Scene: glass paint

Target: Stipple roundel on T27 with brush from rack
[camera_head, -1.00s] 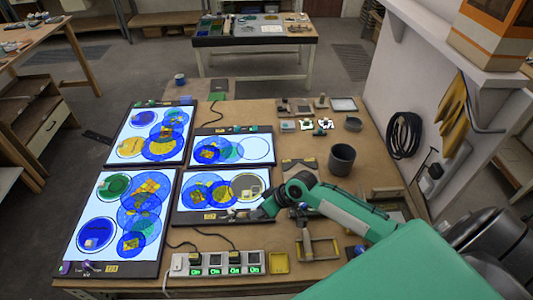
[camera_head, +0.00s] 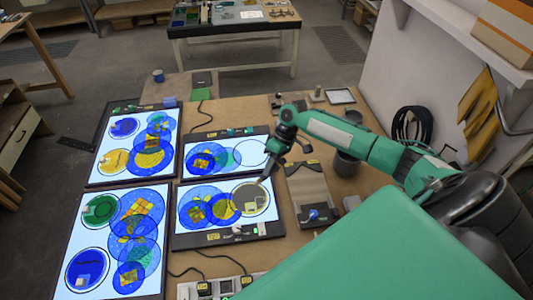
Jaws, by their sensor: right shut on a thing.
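My right gripper (camera_head: 276,151) is shut on a thin, light-coloured brush (camera_head: 267,172) that slants down to the left. The brush tip is at the upper right edge of a grey-olive roundel (camera_head: 250,203); I cannot tell whether it touches. Which object is the brush rack is unclear. My left gripper is not in view.
Other lit panels with blue, green and yellow discs lie behind (camera_head: 239,170) and to the left (camera_head: 101,188). A dark cup (camera_head: 346,163) stands partly behind my right arm. A tan board (camera_head: 306,184) lies right of the roundel. A power strip (camera_head: 205,289) is at the front.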

